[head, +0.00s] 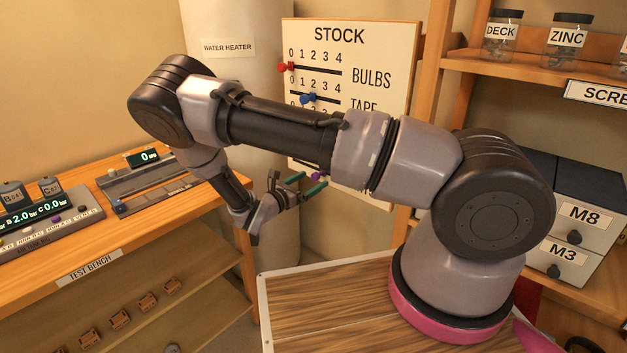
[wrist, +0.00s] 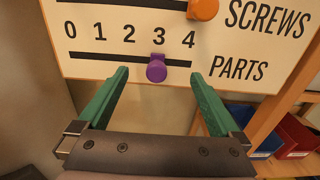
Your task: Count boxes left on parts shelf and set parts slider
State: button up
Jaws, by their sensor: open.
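The STOCK board (head: 396,60) hangs on the wall behind my arm, its lower part largely hidden in the head view. In the wrist view the PARTS slider has a purple knob (wrist: 156,68) on a black track, under the 3 of a 0 to 4 scale. My gripper (head: 309,184) is in front of the board's lower part. Its green fingers (wrist: 160,85) are open, one on each side of the knob, with nothing held. Several small brown boxes (head: 120,319) sit in a row on a shelf under the test bench; no parts label is readable there.
An orange SCREWS knob (wrist: 203,8) is just above. The red BULBS knob (head: 287,67) is at 0 and the blue TAPE knob (head: 308,98) near 1. The test bench (head: 85,266) is left, a water heater (head: 235,75) behind. Blue and red bins (wrist: 294,137) stand right.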

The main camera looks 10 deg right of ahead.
jog(key=v, duration=0.6)
jog(key=shift+s+a, duration=0.25)
jog(key=shift+a, duration=0.05)
dwell(0.3)
